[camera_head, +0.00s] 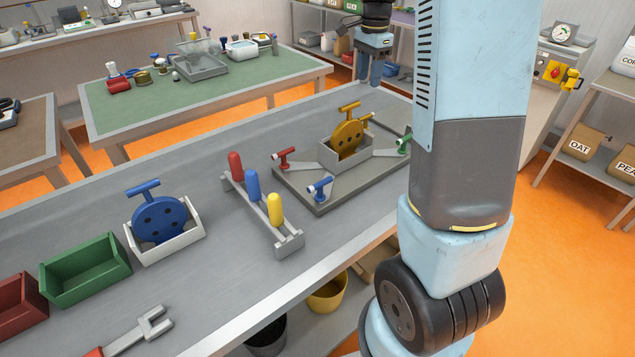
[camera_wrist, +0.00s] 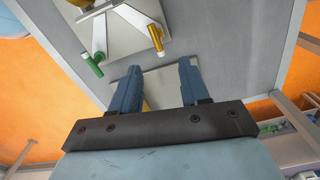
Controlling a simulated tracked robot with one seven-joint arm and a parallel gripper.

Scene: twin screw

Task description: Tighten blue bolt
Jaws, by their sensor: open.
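The blue bolt (camera_head: 320,188) sits at the near front corner of a grey fixture plate (camera_head: 316,205) on the bench. The plate also carries a red bolt (camera_head: 285,157) at its left and a green bolt (camera_head: 404,143) at its right. A yellow disc with a handle (camera_head: 348,135) stands in a grey holder between them. My gripper (camera_head: 376,78) is high beyond the plate, apart from it. In the wrist view its fingers (camera_wrist: 159,68) are spread and empty, with the green bolt (camera_wrist: 92,62) and a yellow bolt (camera_wrist: 155,36) above them. The blue bolt is not visible there.
A rack (camera_head: 288,240) with red, blue and yellow handles stands left of the plate. Further left are a blue disc (camera_head: 160,218) in a white holder, a green bin (camera_head: 85,272), a red bin (camera_head: 18,302) and a wrench (camera_head: 140,330). Bare bench lies between them.

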